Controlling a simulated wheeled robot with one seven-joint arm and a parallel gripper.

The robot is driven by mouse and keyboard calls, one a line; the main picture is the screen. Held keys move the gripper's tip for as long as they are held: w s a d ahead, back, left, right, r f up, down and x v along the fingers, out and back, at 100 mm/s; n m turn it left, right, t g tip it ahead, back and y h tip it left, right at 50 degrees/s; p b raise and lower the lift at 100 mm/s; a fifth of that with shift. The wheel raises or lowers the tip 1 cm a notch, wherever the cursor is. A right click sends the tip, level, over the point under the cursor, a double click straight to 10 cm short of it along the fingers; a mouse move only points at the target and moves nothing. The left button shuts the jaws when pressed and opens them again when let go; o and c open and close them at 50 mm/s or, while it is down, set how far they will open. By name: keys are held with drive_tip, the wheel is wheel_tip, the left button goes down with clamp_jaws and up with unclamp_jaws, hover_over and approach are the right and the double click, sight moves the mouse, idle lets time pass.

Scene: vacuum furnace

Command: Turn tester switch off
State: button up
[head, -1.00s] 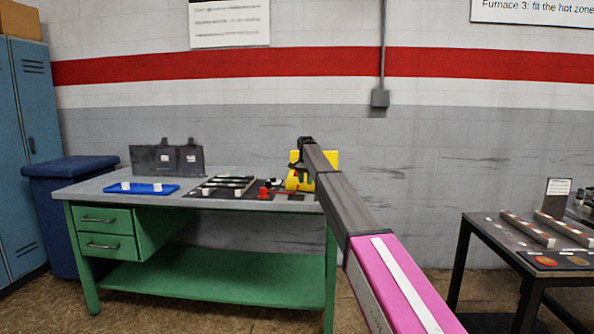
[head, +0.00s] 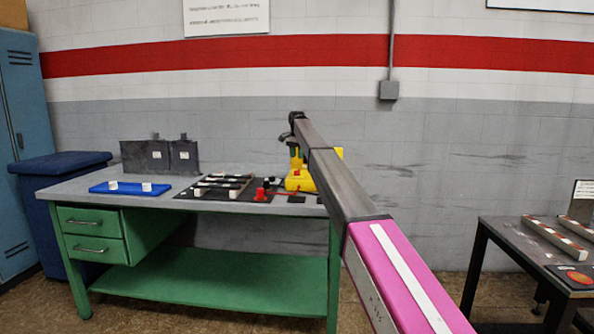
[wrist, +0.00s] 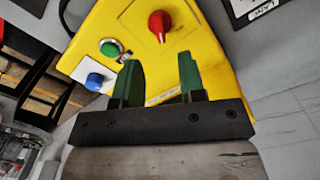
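The yellow tester (head: 300,180) stands on the right part of the green bench's top. In the wrist view the tester's yellow panel (wrist: 205,30) carries a red rotary switch (wrist: 159,26), a green button (wrist: 110,48) and a blue button (wrist: 95,81). My gripper (wrist: 160,75) has its two green fingers apart, with nothing between them. The fingertips lie over the panel just below the red switch in the picture; I cannot tell how far above the panel they are. In the head view my arm hides part of the tester, and my gripper (head: 296,150) is small and partly hidden.
The green bench (head: 120,190) also holds a blue tray (head: 130,190) with white pieces, a dark fixture (head: 225,187) and grey plates (head: 160,156) at the back. A dark table (head: 510,237) stands at right. A blue bin (head: 70,165) stands at left.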

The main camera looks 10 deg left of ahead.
sight(297, 172)
wheel_tip(297, 172, down, 8)
drive_tip(key=shift+r, duration=0.15)
clamp_jaws()
